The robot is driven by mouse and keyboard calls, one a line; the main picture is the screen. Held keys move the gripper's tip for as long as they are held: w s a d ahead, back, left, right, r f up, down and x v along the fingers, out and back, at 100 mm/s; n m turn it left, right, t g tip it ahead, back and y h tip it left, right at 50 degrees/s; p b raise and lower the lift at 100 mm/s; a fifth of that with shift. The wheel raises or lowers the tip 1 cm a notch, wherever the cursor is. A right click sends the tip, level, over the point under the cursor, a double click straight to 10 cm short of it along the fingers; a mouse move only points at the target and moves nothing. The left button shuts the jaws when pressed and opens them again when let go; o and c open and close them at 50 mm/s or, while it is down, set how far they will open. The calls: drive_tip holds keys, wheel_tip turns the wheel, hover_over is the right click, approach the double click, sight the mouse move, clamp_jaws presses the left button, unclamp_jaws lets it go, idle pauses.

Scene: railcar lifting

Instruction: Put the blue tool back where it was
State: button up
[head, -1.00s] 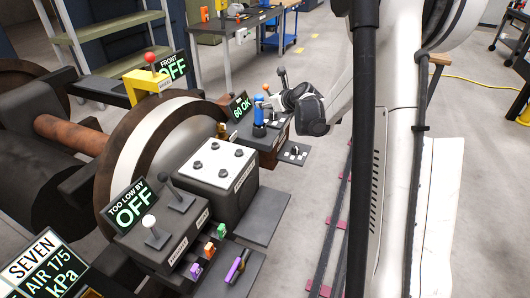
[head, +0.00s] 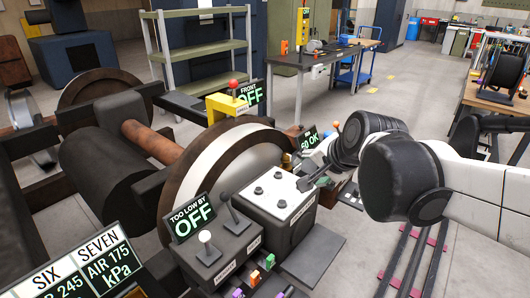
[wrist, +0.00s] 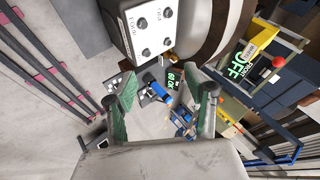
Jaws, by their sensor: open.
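A blue tool (wrist: 156,88) shows in the wrist view between my fingers but beyond them, beside the small "60 OK" display (wrist: 173,82). Something orange shows at its end. In the head view my arm and gripper hide the blue tool; the "60 OK" display (head: 309,139) shows just left of my arm. My gripper (wrist: 165,108) is open, with nothing between its green-padded fingers. In the head view its fingers (head: 312,180) point left, at the edge of the white-topped box (head: 280,191).
The large wheel (head: 225,175) stands left of the boxes. A near console with levers (head: 222,250) has small purple, green and orange pieces (head: 255,278) at its front. A yellow bracket (head: 231,107) with a red knob rises behind the wheel. Floor rails (head: 408,265) run at right.

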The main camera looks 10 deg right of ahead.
drive_tip(key=s+a+f+n, duration=0.1)
drive_tip(key=s+n, duration=0.4)
drive_tip(key=s, duration=0.2)
drive_tip(key=s+a+f+n+g+h, duration=0.1)
drive_tip(key=s+f+n, duration=0.1)
drive_tip(key=s+n, duration=0.3)
drive_tip(key=shift+s+f+g, duration=0.3)
drive_tip(key=shift+s, duration=0.75)
drive_tip(key=shift+a, duration=0.1)
